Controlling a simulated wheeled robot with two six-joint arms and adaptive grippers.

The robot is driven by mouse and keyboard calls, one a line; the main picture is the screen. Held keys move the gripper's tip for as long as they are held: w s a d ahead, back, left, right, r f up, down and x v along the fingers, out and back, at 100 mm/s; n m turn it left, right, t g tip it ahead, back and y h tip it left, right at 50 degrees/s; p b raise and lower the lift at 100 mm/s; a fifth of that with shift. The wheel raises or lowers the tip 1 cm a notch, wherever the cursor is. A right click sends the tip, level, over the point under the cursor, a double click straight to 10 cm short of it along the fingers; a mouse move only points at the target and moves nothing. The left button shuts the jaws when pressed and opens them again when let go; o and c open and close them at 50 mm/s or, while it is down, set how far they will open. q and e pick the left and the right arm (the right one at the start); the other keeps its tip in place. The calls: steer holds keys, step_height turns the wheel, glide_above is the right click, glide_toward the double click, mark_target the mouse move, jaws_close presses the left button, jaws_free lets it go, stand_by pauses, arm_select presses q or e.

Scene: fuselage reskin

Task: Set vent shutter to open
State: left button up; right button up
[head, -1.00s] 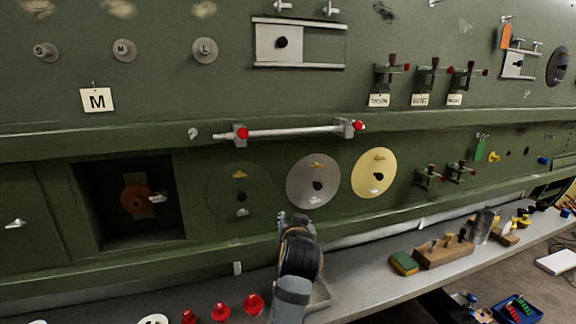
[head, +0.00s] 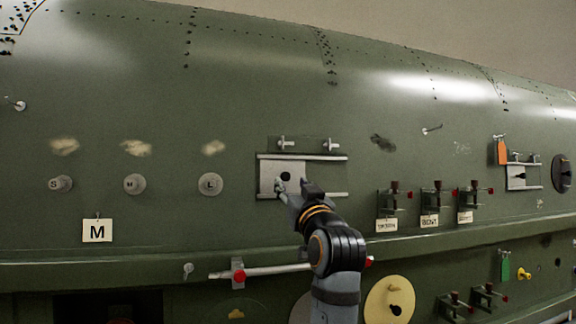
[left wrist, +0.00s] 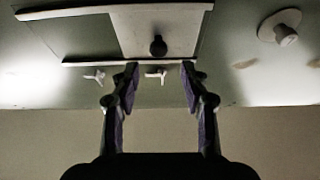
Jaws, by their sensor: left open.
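The vent shutter is a pale metal plate (head: 267,175) with a dark round knob (head: 286,177). It sits at the left end of two horizontal rails, with a green stretch (head: 325,177) between the rails to its right. My left gripper (head: 293,189) is in front of the plate, just below the knob, open and empty. The left wrist view, which looks upside down, shows the plate (left wrist: 150,25) and the knob (left wrist: 158,46) just beyond the spread fingertips (left wrist: 159,74), roughly centred between them. No contact is visible. My right gripper is out of view.
Two small white wing fasteners (head: 283,143) stand above the upper rail. Round knobs marked S, M and L (head: 210,184) are on the left. Red-tipped clamps (head: 432,196) are to the right. A horizontal bar (head: 270,270) with red ends runs below, partly behind my arm.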

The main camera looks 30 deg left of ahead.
mark_target(286, 177)
arm_select(q)
steer(key=p+x, duration=0.2)
steer(key=x, duration=0.3)
steer(key=shift+w+a+f, duration=0.1)
steer(key=shift+w+f, duration=0.05)
steer(key=shift+w, duration=0.1)
steer(key=shift+s, duration=0.1)
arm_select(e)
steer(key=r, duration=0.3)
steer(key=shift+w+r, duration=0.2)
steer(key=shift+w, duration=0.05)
arm_select(q)
jaws_close()
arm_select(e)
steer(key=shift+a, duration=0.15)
